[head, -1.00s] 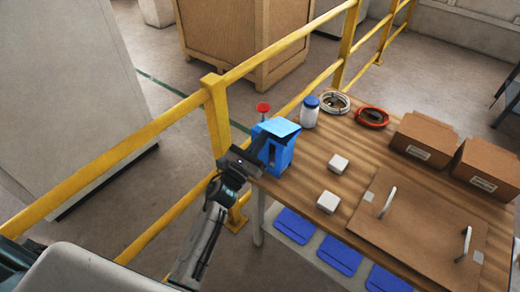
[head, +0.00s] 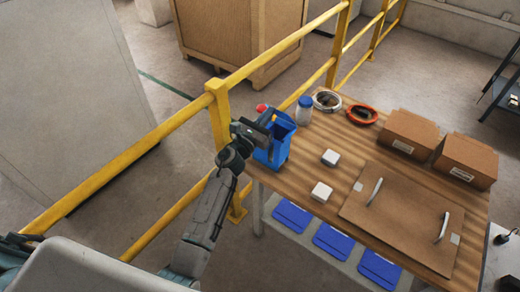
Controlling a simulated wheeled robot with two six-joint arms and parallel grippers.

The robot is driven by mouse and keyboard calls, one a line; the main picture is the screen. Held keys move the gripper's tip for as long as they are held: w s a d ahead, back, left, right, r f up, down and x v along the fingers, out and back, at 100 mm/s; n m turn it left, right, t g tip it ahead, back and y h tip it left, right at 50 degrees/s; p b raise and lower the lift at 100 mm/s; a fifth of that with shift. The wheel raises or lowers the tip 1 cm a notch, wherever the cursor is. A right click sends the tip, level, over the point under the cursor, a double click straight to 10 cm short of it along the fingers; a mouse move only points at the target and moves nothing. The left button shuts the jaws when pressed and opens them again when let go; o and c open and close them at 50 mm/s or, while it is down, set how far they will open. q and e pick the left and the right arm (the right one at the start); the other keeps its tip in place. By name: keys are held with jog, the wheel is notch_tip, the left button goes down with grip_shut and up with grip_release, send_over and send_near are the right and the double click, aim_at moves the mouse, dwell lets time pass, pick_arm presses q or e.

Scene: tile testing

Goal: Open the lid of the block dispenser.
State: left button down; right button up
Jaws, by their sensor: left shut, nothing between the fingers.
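The blue block dispenser (head: 275,150) stands at the left corner of the wooden table. Its top now looks open, and I see into a darker blue inside. The light blue lid is not clearly visible; it may be raised behind my gripper. My left gripper (head: 262,127) is shut and empty at the upper left edge of the dispenser, over its rim. Whether it touches the lid or rim I cannot tell. My right gripper is out of view.
A red-topped item (head: 262,108) shows just behind the gripper. A yellow railing (head: 219,115) runs close along the left.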

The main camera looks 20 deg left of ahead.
pick_arm(q)
jog(key=w+r, duration=0.1)
jog(key=w, duration=0.1)
jog(key=w+d+r, duration=0.1)
jog(key=w, duration=0.1)
jog(key=w+d+r, duration=0.1)
jog(key=w, duration=0.1)
jog(key=shift+r, duration=0.35)
jog(key=shift+w+d, duration=0.25)
jog(key=shift+w, duration=0.25)
jog(key=shift+s+r, duration=0.1)
dwell(0.4)
